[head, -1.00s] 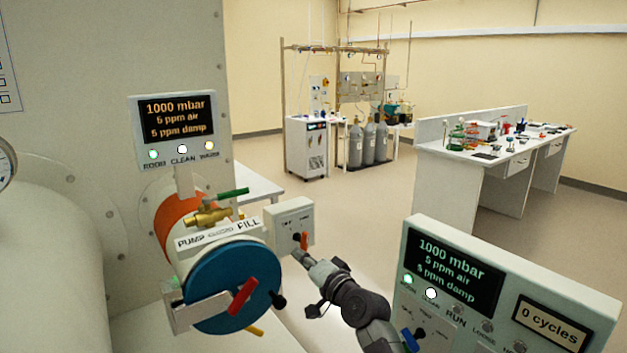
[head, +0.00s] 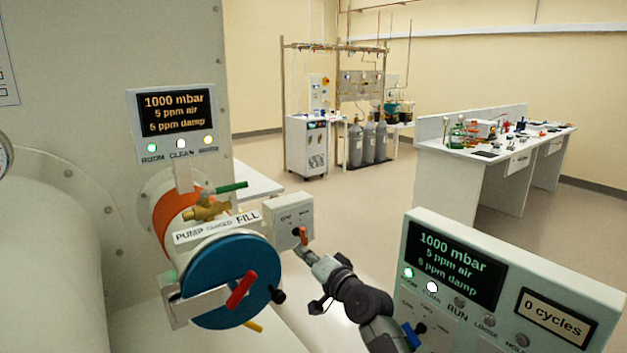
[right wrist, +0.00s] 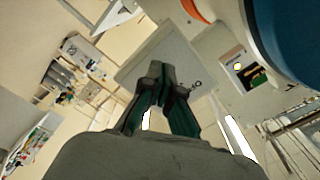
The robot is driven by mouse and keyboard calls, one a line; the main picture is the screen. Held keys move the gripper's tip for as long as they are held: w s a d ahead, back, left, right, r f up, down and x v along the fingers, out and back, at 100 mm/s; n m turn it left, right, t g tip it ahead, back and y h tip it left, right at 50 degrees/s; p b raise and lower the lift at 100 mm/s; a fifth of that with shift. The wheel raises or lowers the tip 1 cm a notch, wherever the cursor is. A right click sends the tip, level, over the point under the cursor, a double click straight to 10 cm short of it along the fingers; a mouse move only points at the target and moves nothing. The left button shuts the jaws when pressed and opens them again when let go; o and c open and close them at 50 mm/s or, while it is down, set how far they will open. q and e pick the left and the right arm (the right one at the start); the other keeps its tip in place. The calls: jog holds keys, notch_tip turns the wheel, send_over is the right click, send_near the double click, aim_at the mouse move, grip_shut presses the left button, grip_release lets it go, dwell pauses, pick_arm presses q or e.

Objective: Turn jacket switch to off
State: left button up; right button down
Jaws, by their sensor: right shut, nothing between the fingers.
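A small white switch box (head: 281,211) with an orange lever (head: 304,235) stands to the right of the blue round door. I take it for the jacket switch; its labels are too small to read surely. My right gripper (head: 306,254) is shut, with its tips just below the lever; I cannot tell whether they touch it. In the right wrist view the shut fingers (right wrist: 162,78) are in front of the pale box face (right wrist: 149,59) and hide part of it. The lever does not show clearly there. My left gripper is not in view.
The blue door (head: 222,286) with its red handle (head: 241,290) is close on the left. A control panel (head: 497,230) stands close on the right, beside my right arm. A bench (head: 462,166) and gas bottles (head: 369,143) are farther back over open floor.

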pick_arm(q)
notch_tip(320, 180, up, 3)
jog(key=p, duration=0.3)
pick_arm(e)
jog(key=v, duration=0.6)
jog(key=shift+a+f, duration=0.15)
jog(key=shift+f, duration=0.1)
jog(key=shift+s, duration=0.1)
